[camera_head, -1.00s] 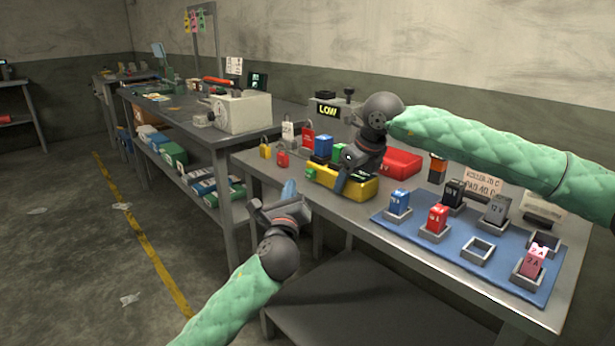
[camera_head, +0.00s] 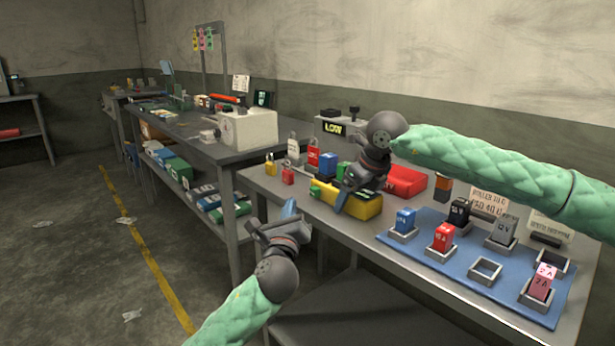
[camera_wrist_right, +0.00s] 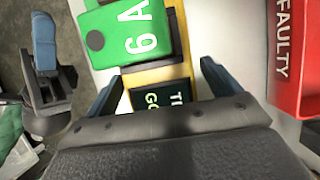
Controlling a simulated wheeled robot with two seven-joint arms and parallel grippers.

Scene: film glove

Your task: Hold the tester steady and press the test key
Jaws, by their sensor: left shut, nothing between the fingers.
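The yellow tester (camera_head: 366,208) stands near the front edge of the bench, partly hidden by my right gripper (camera_head: 341,204). In the right wrist view, a green block marked 6 A (camera_wrist_right: 118,35) lies over its yellow body (camera_wrist_right: 156,76). A dark panel with light lettering (camera_wrist_right: 162,97), partly cut off, lies between the fingers. My right gripper (camera_wrist_right: 160,82) is open above the tester, its fingers either side of the panel; contact cannot be told. My left gripper (camera_head: 289,210) is shut and empty, in front of the bench edge. It also shows in the right wrist view (camera_wrist_right: 44,45).
A red FAULTY bin (camera_head: 405,181) stands right of the tester. A blue mat (camera_head: 445,268) holds several blocks in grey holders. Padlocks (camera_head: 288,175) stand left of the tester. A LOW display (camera_head: 333,129) is behind. Open floor lies to the left.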

